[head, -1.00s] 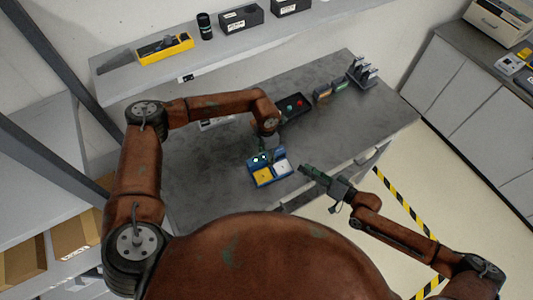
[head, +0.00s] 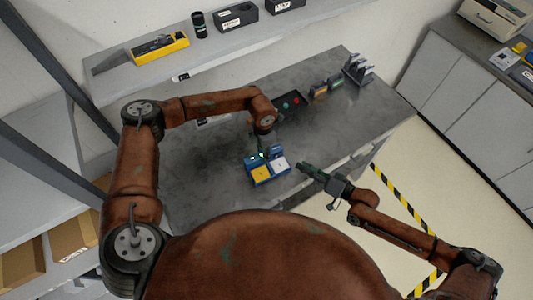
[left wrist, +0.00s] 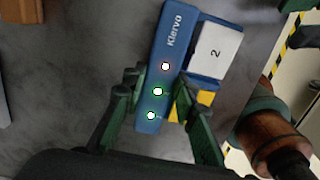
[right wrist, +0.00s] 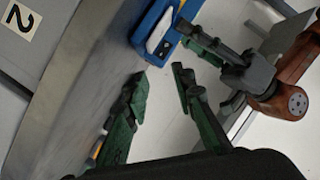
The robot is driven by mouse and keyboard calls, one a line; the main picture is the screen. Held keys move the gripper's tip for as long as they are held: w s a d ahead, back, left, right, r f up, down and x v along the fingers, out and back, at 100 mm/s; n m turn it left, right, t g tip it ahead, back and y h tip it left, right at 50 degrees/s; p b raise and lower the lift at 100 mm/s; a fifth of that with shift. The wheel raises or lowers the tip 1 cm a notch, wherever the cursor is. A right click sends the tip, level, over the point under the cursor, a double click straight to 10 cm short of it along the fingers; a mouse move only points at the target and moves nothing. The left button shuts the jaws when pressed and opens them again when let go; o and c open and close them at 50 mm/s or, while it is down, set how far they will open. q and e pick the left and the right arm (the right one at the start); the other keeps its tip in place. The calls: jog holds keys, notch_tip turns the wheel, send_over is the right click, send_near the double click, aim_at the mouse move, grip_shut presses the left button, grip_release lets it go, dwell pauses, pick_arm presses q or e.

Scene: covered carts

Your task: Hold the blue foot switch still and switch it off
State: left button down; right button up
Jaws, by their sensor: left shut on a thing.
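The blue foot switch (head: 266,181) stands on the grey bench near its front edge, with a yellow pedal (head: 260,174) and a white pedal (head: 280,164). In the left wrist view its blue housing (left wrist: 171,42) reads Klervo. My left gripper (head: 259,150) is shut on the housing, one finger on each side (left wrist: 165,88). My right gripper (head: 303,168) is open and empty, right of the switch and apart from it. The switch (right wrist: 150,22) shows beyond its fingers (right wrist: 160,76).
A dark box (head: 290,107) with red and green buttons stands behind the switch, beside small blocks (head: 319,91) and a grey rack (head: 358,69). A shelf (head: 130,85) runs above the bench's back. The bench left of the switch is clear.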

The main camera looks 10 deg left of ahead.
jog(key=shift+s+a+f+m, duration=0.2)
jog(key=shift+s+m, duration=0.25)
jog(key=shift+m, duration=0.65)
jog(key=c, duration=0.3)
jog(key=m, duration=0.2)
jog(key=s+m+t, duration=0.1)
jog(key=m, duration=0.2)
jog(key=s+m, duration=0.1)
jog(key=m, duration=0.1)
jog(key=shift+s+a+f+m+t+y, duration=0.15)
jog(key=shift+s+f+m+t+y, duration=0.1)
jog(key=shift+f+m+t+y, duration=0.05)
grip_shut()
jog(key=s+m+t, duration=0.1)
jog(key=m, duration=0.6)
jog(key=s+d+m+t+h, duration=0.1)
jog(key=s+m, duration=0.1)
jog(key=m, duration=0.4)
jog(key=s+f+m+t, duration=0.1)
jog(key=m, duration=0.6)
jog(key=shift+s+d+f+m+t, duration=0.1)
jog(key=shift+s+d+m+t, duration=0.1)
jog(key=shift+s+m+t, duration=0.15)
